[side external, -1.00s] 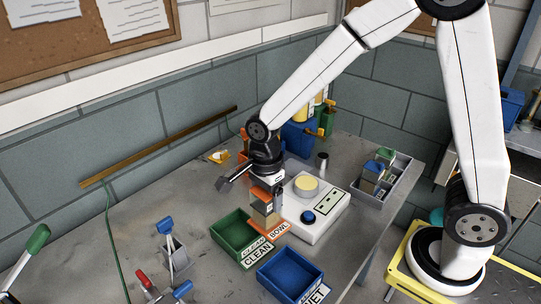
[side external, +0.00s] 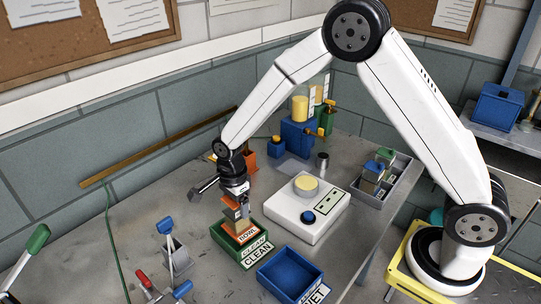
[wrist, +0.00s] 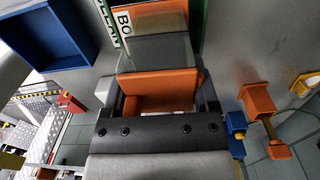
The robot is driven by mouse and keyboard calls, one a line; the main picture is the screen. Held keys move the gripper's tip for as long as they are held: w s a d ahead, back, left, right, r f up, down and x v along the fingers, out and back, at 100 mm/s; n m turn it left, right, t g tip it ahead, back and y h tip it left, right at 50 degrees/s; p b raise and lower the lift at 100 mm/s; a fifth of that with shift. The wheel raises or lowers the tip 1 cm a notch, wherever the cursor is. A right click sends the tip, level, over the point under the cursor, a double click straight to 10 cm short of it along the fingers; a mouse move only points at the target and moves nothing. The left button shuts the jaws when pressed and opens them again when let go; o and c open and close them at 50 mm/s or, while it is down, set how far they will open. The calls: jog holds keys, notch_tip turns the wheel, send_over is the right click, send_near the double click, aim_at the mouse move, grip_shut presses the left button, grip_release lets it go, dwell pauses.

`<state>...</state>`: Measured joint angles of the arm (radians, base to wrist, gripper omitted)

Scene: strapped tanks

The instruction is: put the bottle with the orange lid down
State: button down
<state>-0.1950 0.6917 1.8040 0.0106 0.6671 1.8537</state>
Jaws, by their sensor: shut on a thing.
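The bottle with the orange lid (wrist: 158,88) has a see-through greyish body and an orange panel with a partly hidden "BOWL" label. My gripper (wrist: 160,104) is shut on it at the lid, one finger on each side. In the side view, my gripper (side external: 236,208) points down with the bottle (side external: 238,226) below it, roughly upright. The bottle overlaps the green tray (side external: 221,239) marked CLEAN, at its opening. I cannot tell whether its base touches the tray floor. The green tray's edge also shows in the wrist view (wrist: 198,28).
A blue tray (side external: 273,282) stands just right of the green one. A white unit (side external: 312,222) with a yellow disc and blue knob is behind. Blue dispensers (side external: 298,135), a grey rack (side external: 392,186) and lever clamps (side external: 176,258) stand around.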

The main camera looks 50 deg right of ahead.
jog(key=shift+w, duration=0.15)
jog(key=shift+w+a+f, duration=0.1)
jog(key=shift+w+f, duration=0.15)
jog(key=shift+f, duration=1.6)
jog(key=shift+f, duration=0.15)
grip_release()
notch_tip(320, 180, up, 12)
jog(key=shift+r, duration=0.15)
